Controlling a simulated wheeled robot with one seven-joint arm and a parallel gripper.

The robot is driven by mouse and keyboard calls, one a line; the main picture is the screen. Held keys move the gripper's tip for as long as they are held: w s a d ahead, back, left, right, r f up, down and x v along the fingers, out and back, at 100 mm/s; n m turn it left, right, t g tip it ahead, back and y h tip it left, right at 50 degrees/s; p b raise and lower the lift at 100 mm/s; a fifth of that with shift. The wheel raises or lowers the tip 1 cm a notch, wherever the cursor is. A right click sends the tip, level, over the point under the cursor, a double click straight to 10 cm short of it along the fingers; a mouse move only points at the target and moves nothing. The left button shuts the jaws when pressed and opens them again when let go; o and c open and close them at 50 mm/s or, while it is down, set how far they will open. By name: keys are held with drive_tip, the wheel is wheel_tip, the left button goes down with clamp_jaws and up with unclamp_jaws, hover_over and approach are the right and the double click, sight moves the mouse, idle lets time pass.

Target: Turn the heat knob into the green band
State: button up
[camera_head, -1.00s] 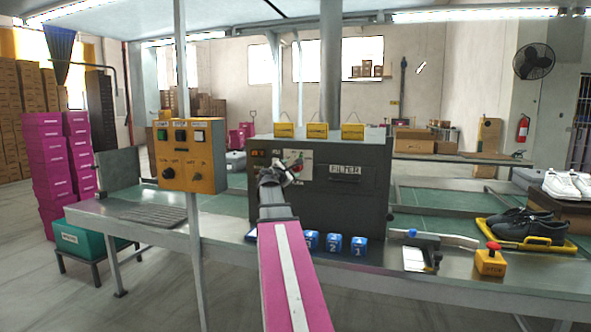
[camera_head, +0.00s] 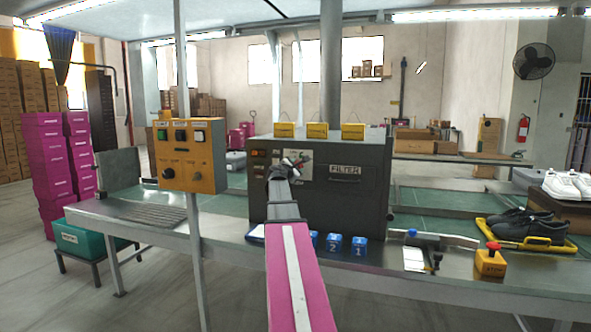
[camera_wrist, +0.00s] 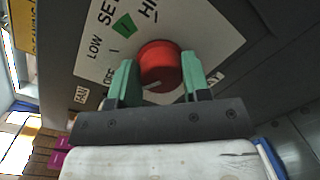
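The heat knob (camera_wrist: 160,65) is red and round, on a white dial plate (camera_wrist: 92,70) marked OFF, LOW, SET and HI in the wrist view. A pale mark shows at its lower edge, away from the green band (camera_wrist: 123,26) by SET. My gripper (camera_wrist: 160,78) has its two green fingers apart, one on each side of the knob; I cannot tell whether they touch it. In the head view my gripper (camera_head: 293,160) is at the front of the grey machine (camera_head: 340,205), covering the knob and part of the dial plate (camera_head: 305,170).
A yellow control box (camera_head: 188,155) on a post stands left of the machine. Blue numbered blocks (camera_head: 333,243) sit on the bench in front of it. A yellow box with a red button (camera_head: 490,262) and black shoes (camera_head: 525,225) are to the right.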

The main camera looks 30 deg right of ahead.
drive_tip(key=shift+m, duration=0.3)
drive_tip(key=shift+s+d+f+m+y, duration=0.1)
drive_tip(key=shift+m+y, duration=0.35)
drive_tip(key=shift+m, duration=3.05)
drive_tip(key=shift+s+f+m+y, duration=0.1)
drive_tip(key=shift+m+y, duration=0.35)
drive_tip(key=shift+m, duration=3.35)
drive_tip(key=o, duration=0.9)
drive_tip(key=shift+r, duration=0.1)
